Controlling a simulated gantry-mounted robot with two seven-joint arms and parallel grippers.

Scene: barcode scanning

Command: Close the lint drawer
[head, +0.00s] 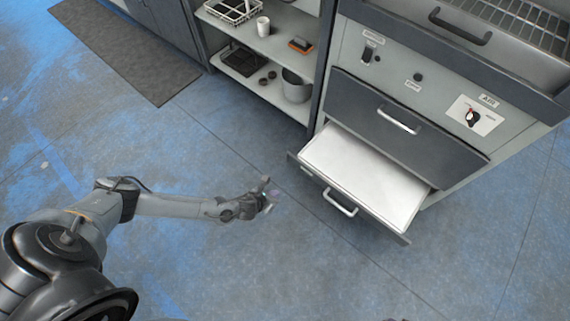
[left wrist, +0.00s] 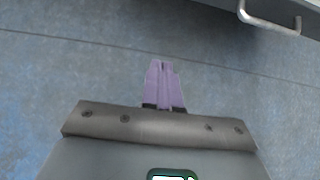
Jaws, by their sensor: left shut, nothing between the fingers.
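The lint drawer (head: 370,177) is the low drawer of the grey cabinet, pulled out, with a white inside that looks empty. Its dark front has a metal bar handle (head: 340,202). My left gripper (head: 270,189) is to the left of the drawer front, apart from it, over the floor. In the left wrist view its purple fingers (left wrist: 164,84) are together with nothing between them. The drawer's handle also shows at the top right of that view (left wrist: 270,20). My right gripper is not in view.
A closed drawer (head: 400,130) with a handle sits above the open one. Higher up is a pulled-out section with a wire rack (head: 520,30). An open shelf (head: 260,75) with a pot and cup stands left of the cabinet. The floor around my left gripper is clear.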

